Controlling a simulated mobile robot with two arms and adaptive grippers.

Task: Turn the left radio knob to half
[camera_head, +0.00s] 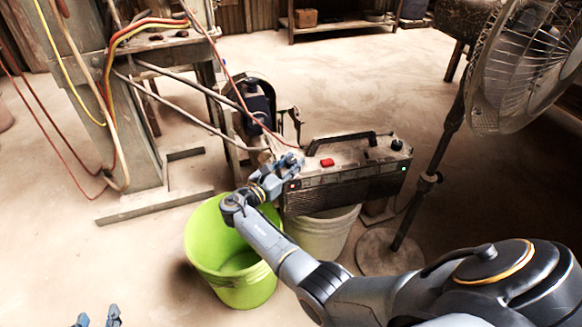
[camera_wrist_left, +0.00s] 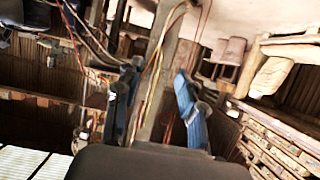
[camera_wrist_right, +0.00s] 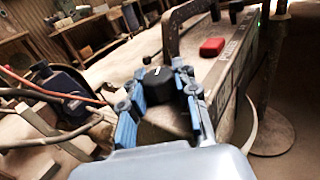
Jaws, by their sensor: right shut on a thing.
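The radio (camera_head: 350,186) is a worn box with a black handle and a red button (camera_head: 327,162) on top. Its left knob (camera_wrist_right: 158,86) is black with a small white mark, which points toward the top of the right wrist view. My right gripper (camera_head: 278,168) is shut on this knob, with a blue fingertip on either side of it. In the head view the gripper mostly hides the left knob. The right knob (camera_head: 397,144) stands free at the radio's other end. My left gripper (camera_wrist_left: 158,100) is open and empty, far from the radio, at the head view's bottom left.
The radio rests above a white bucket (camera_head: 322,236). A green bucket (camera_head: 236,262) stands beside it under my right arm. A standing fan (camera_head: 452,115) is close on the right. A machine with hanging cables (camera_head: 125,110) stands on the left.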

